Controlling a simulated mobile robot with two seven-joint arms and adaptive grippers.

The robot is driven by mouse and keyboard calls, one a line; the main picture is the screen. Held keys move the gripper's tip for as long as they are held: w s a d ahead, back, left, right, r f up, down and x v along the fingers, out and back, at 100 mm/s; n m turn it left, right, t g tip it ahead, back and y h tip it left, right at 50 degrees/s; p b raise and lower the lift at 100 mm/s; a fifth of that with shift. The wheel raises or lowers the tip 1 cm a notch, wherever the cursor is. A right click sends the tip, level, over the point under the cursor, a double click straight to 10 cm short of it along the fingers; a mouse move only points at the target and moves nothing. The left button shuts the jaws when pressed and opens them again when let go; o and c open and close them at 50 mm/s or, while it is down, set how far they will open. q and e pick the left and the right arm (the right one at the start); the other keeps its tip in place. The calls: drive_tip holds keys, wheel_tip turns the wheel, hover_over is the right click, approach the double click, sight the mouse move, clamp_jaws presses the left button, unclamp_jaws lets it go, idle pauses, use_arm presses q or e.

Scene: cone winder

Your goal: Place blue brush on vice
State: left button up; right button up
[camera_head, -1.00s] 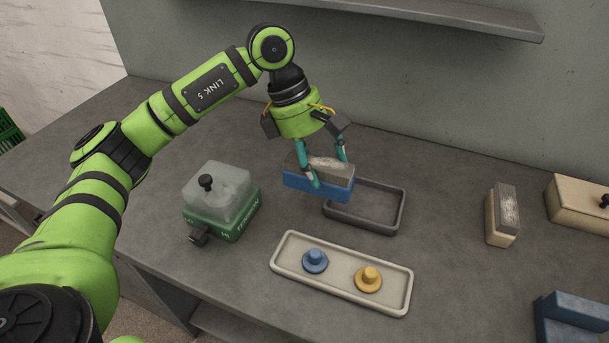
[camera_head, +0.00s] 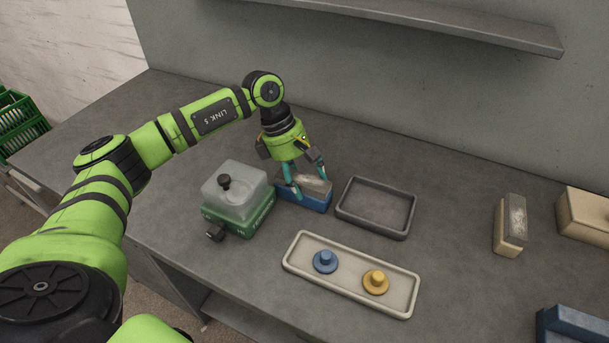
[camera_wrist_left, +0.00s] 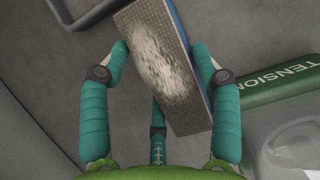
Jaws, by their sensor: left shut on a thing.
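The blue brush (camera_head: 303,199) has a blue body and a grey bristle face turned up, with a pale fuzzy patch. My left gripper (camera_head: 306,194) is shut on it, fingers pointing down, just right of the green tension unit (camera_head: 240,215). In the left wrist view the brush (camera_wrist_left: 165,60) lies slantwise between the teal fingers. I cannot tell whether its underside touches the table. A blue block-like thing (camera_head: 572,325), cut off at the lower right edge, may be the vice; I cannot tell. My right gripper is not in view.
A dark empty tray (camera_head: 376,234) stands right of the brush. A pale tray (camera_head: 350,298) holds a blue and a yellow knob. A beige brush (camera_head: 510,226) and a beige box (camera_head: 590,215) stand farther right. A shelf (camera_head: 420,22) overhangs the back. Bare table lies between.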

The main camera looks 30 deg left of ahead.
use_arm(q)
drive_tip(key=shift+f, duration=0.15)
drive_tip(key=o, duration=1.2)
drive_tip(key=shift+o, duration=0.2)
